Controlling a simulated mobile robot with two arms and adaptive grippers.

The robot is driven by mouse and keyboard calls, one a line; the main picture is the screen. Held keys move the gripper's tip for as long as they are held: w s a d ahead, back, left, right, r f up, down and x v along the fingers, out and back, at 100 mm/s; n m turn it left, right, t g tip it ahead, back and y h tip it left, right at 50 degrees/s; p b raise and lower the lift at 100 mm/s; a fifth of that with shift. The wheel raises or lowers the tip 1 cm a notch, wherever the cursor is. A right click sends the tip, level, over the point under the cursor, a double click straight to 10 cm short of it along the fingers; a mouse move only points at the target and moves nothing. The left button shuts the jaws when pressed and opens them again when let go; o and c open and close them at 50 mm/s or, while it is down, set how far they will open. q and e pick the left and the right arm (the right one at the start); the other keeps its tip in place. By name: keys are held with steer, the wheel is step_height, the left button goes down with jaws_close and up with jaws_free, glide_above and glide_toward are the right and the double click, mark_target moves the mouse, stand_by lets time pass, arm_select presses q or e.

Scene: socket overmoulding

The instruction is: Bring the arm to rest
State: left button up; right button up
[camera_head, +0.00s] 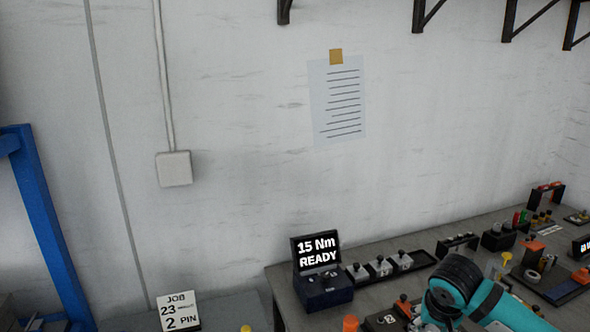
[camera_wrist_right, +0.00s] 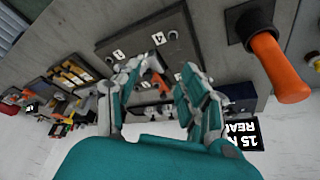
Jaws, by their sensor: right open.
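My right arm (camera_head: 465,290), teal with a black joint, comes in at the lower right of the head view, in front of the bench. Its gripper lies outside that view. In the right wrist view my right gripper (camera_wrist_right: 163,68) is open, its two teal and grey fingers spread apart. No object is visibly held. Behind the fingers is a dark grey plate (camera_wrist_right: 135,38) with white number labels, partly hidden by them. My left gripper is in neither view.
The bench (camera_head: 285,290) carries a display box (camera_head: 318,252) reading "15 Nm READY", a black tray (camera_head: 425,259) and several small fixtures. An orange-handled tool (camera_wrist_right: 280,70) stands close to the right of the gripper in the wrist view.

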steer(key=s+a+f+n+y, duration=0.1)
steer(key=s+a+f+n, duration=0.1)
steer(key=s+a+f, duration=0.2)
steer(key=s+a+f+n+y, duration=0.1)
steer(key=s+a+f+n, duration=0.1)
steer(key=s+a+f, duration=0.1)
steer(key=s+a+f+n+y, duration=0.1)
steer(key=s+a+f, duration=0.3)
steer(key=s+a, duration=0.1)
steer(key=shift+a+f+n, duration=0.3)
steer(key=shift+a+n, duration=0.1)
steer(key=shift+a, duration=0.2)
steer(key=s+d+f+h, duration=0.1)
steer(key=s+d+f, duration=0.1)
steer(key=s, duration=0.7)
steer(key=s+d+f, duration=0.1)
steer(key=s+d, duration=0.2)
steer(key=s, duration=0.5)
step_height(320, 180, down, 26)
steer(key=s+n+g, duration=0.1)
steer(key=g, duration=0.1)
steer(key=s+d+f+g, duration=0.1)
steer(key=s+d+f, duration=0.1)
steer(key=s+f, duration=1.4)
steer(key=shift+s+d+f, duration=0.25)
steer(key=shift+s+d, duration=0.15)
steer(key=shift+s, duration=0.2)
